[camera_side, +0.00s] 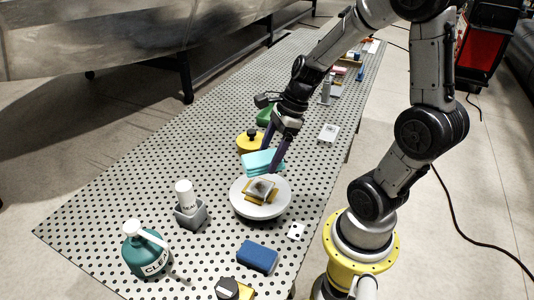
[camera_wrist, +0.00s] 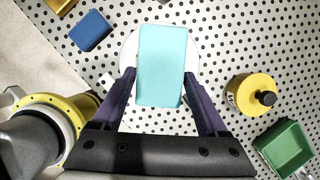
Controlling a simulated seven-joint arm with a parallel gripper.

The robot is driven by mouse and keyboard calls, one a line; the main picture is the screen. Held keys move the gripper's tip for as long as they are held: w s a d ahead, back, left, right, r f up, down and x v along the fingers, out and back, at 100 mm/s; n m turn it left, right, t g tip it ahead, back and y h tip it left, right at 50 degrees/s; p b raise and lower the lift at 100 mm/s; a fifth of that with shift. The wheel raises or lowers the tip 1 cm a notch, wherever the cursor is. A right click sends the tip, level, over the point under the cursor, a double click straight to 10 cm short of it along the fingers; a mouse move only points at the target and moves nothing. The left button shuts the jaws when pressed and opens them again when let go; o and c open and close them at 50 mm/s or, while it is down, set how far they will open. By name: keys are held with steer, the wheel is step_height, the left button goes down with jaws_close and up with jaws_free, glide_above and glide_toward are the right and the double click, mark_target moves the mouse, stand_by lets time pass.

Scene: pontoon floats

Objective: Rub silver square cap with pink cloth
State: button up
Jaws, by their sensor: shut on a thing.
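My gripper (camera_side: 269,161) is shut on a light blue, flat cloth-like slab (camera_side: 259,160); it is not pink. In the wrist view the slab (camera_wrist: 160,62) sits between the two purple fingers of my gripper (camera_wrist: 159,82). The silver square cap (camera_side: 262,187) lies on a gold square piece on a round white disc (camera_side: 246,208). The slab is above and just behind the cap in the side view; a gap shows between them. In the wrist view the slab hides the cap and covers much of the disc (camera_wrist: 129,55).
A blue sponge (camera_side: 257,256), a white bottle (camera_side: 184,191) in a grey holder (camera_side: 191,217) and a green cleaner bottle (camera_side: 141,256) stand nearer the camera. A yellow pot (camera_wrist: 246,96) and green bin (camera_wrist: 285,150) are nearby. The perforated table (camera_side: 120,205) is bare at left.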

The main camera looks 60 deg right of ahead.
mark_target(264, 186)
step_height(264, 186, down, 6)
steer(key=shift+f, duration=0.25)
steer(key=shift+w, duration=0.25)
steer(key=shift+c, duration=0.6)
steer(key=shift+w+f, duration=0.25)
steer(key=shift+w, duration=1.55)
steer(key=s, duration=0.4)
steer(key=shift+s, duration=0.1)
steer(key=shift+r, duration=4.05)
steer(key=shift+s, duration=0.1)
